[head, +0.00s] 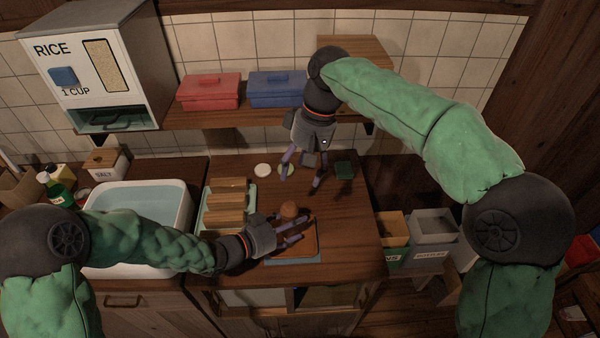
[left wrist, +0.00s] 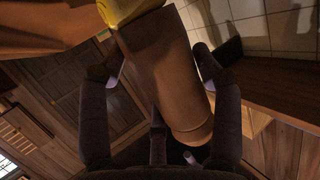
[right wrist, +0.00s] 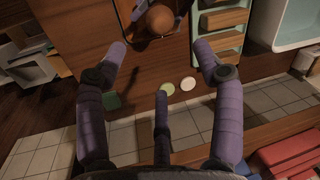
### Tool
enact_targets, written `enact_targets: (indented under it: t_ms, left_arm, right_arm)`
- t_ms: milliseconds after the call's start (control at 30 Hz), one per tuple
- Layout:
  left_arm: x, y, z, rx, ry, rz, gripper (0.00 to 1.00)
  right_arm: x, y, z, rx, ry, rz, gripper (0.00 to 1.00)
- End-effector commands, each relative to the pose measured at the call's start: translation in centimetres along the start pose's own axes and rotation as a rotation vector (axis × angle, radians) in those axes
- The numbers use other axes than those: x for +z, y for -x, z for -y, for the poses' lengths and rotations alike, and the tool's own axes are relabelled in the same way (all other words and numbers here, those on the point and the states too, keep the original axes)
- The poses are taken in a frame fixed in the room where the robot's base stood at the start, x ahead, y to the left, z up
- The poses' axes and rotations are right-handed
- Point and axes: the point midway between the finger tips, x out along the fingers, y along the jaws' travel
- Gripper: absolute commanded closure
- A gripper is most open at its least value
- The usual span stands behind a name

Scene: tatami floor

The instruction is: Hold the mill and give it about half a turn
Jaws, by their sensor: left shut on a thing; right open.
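The mill (head: 288,209) is brown with a rounded top and stands near the front of the wooden counter. In the left wrist view the mill (left wrist: 165,75) is a brown cylinder between my fingers, with a yellow part at the picture's top edge. My left gripper (head: 296,230) is shut around its body, coming from the left; the fingers hide part of it in the head view. My right gripper (head: 301,178) is open and empty behind the mill, pointing down. In the right wrist view the mill's round top (right wrist: 158,18) lies beyond my right fingertips, apart from them.
A pale green tray (head: 208,227) with wooden blocks is to the left, then a white basin (head: 185,213). A white disc (head: 262,170) and a dark green block (head: 344,170) lie at the back.

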Motion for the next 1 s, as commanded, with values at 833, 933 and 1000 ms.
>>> enact_targets:
  t_ms: [833, 933, 1000]
  left_arm:
    - [0.0, 0.0, 0.0, 0.0, 0.0, 0.0, 0.73]
    - [0.0, 0.0, 0.0, 0.0, 0.0, 0.0, 0.73]
    - [0.0, 0.0, 0.0, 0.0, 0.0, 0.0, 0.73]
  right_arm:
    - [-1.8, -0.1, 0.7, 0.014, 0.58, 0.143, 0.32]
    - [-1.8, -0.3, 0.7, 0.012, 0.613, 0.151, 0.32]
    - [-1.7, -0.8, 0.7, 0.011, 0.619, 0.155, 0.32]
